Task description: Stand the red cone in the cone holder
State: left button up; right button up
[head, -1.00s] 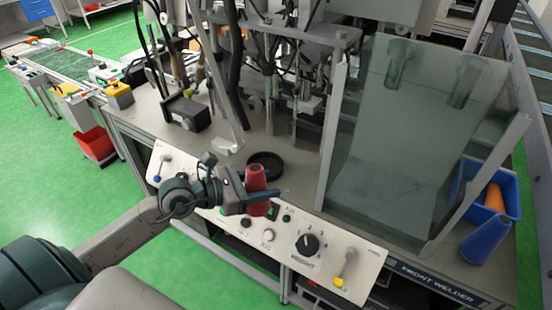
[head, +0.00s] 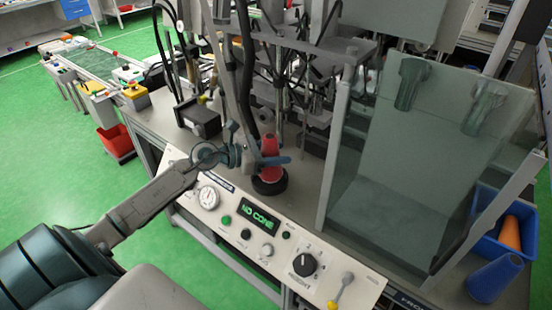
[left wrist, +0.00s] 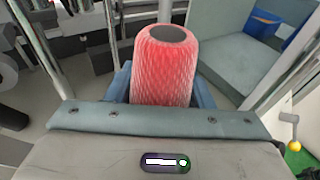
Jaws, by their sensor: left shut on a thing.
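The red cone (head: 269,148) is upright in my left gripper (head: 272,161), which is shut on it. Its lower end is over the black round cone holder (head: 270,184) on the machine's table. In the head view the cone's base meets the holder's opening, but I cannot tell whether it is fully seated. In the left wrist view the cone (left wrist: 165,75) stands between the fingers with its narrow end up, and the holder is hidden. My right gripper is not in view.
The control panel (head: 225,222) with a dial and a green "NO CONE" display lies in front of the holder. A clear guard (head: 420,150) stands to the right. A blue bin (head: 485,245) holds an orange cone (head: 510,233); a blue cone (head: 494,279) is beside it. Machine parts crowd behind.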

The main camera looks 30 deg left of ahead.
pick_arm(q)
jog(key=shift+w+a, duration=0.5)
jog(key=shift+a, duration=0.05)
notch_tip(320, 180, down, 3)
jog(key=shift+w+f+p, duration=0.1)
jog(key=shift+f+p, duration=0.05)
jog(key=shift+p, duration=0.45)
jog(key=shift+f, duration=0.15)
jog(key=shift+f, duration=0.1)
jog(key=o, duration=1.1)
jog(key=shift+o, duration=0.2)
